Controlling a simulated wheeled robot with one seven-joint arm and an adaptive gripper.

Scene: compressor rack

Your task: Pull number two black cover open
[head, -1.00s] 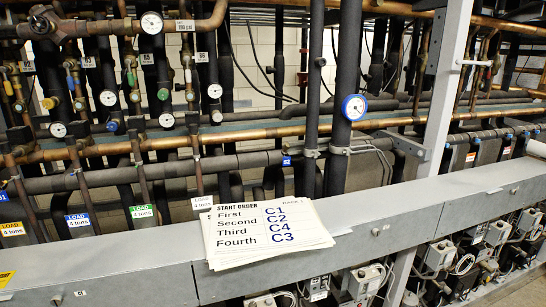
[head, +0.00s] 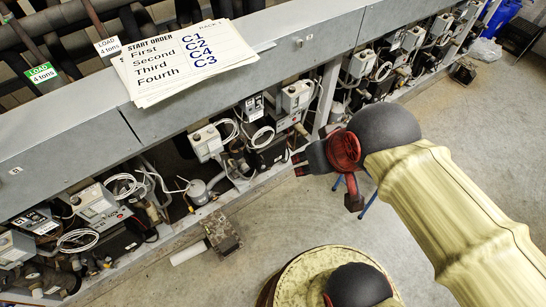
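No cover marked with a clearly readable number two shows in the head view. The long grey panels (head: 60,140) along the rack front carry a small label (head: 16,170), too small to read surely. Below them are several units with white boxes (head: 206,142) and dark parts, including a black box (head: 270,152); I cannot tell which is the black cover. My gripper (head: 297,165) is in front of the rack, over the floor, pointing left toward the units. It appears apart from them. Its fingers are small and dark, and their opening is unclear.
Start order sheets (head: 185,62) lie on the grey ledge. A small metal device with a white cylinder (head: 220,235) sits on the floor by the rack. Blue bins (head: 500,18) and a plastic bag (head: 485,49) stand at upper right. Concrete floor (head: 480,130) is free at right.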

